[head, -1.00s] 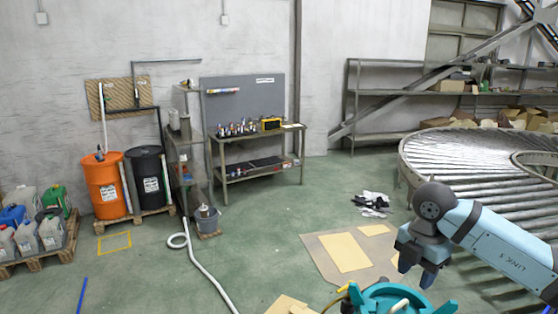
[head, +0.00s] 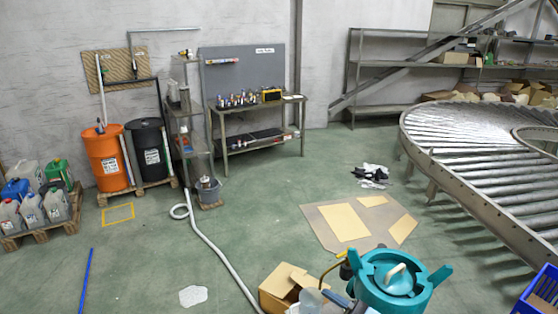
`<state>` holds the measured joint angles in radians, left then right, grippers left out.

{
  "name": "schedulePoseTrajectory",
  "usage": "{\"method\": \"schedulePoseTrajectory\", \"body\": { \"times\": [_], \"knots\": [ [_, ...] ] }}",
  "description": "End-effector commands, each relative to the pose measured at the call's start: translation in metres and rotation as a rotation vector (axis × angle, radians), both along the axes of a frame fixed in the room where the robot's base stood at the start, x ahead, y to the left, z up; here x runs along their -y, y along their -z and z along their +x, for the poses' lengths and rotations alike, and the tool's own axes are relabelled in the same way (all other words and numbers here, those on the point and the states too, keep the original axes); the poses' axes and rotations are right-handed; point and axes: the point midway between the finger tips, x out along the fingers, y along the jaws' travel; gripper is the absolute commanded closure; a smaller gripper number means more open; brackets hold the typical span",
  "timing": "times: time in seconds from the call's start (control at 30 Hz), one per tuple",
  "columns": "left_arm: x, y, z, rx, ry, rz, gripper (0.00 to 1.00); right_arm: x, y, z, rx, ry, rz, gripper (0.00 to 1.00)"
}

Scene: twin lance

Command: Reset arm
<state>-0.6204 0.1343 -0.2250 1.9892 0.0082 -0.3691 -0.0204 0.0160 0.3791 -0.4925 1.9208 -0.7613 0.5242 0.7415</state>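Neither of my grippers shows in the head view now, and no part of my arms is clearly visible. Whether the grippers are open or shut is hidden from me. A teal round device (head: 393,281) with a pale handle on top stands at the bottom right of centre.
An open cardboard box (head: 283,285) sits left of the teal device. A roller conveyor (head: 480,165) curves along the right. A workbench (head: 258,125), an orange barrel (head: 107,158) and a black barrel (head: 150,150) stand at the back.

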Motion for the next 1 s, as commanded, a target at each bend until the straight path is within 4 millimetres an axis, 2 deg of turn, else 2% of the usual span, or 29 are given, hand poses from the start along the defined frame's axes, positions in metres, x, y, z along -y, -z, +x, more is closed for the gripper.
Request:
{"method": "schedulePoseTrajectory", "body": {
  "times": [0.17, 0.27, 0.3, 0.4, 0.5, 0.6, 0.7, 1.0],
  "knots": [
    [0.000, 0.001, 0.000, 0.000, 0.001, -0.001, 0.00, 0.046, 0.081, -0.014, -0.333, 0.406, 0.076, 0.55],
    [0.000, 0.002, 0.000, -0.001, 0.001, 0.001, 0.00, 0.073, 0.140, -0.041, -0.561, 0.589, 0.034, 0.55],
    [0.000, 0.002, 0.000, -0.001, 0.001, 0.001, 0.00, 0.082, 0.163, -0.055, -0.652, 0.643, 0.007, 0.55],
    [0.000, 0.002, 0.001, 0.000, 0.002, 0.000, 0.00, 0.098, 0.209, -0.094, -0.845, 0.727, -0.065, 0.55],
    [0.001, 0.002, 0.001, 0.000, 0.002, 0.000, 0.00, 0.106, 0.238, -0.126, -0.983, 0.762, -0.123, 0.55],
    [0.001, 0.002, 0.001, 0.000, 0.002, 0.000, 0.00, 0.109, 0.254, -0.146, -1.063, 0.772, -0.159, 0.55],
    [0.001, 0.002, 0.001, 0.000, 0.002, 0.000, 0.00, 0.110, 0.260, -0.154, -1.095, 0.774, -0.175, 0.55],
    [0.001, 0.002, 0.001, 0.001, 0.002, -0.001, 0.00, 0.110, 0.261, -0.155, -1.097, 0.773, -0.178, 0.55]
  ]
}}
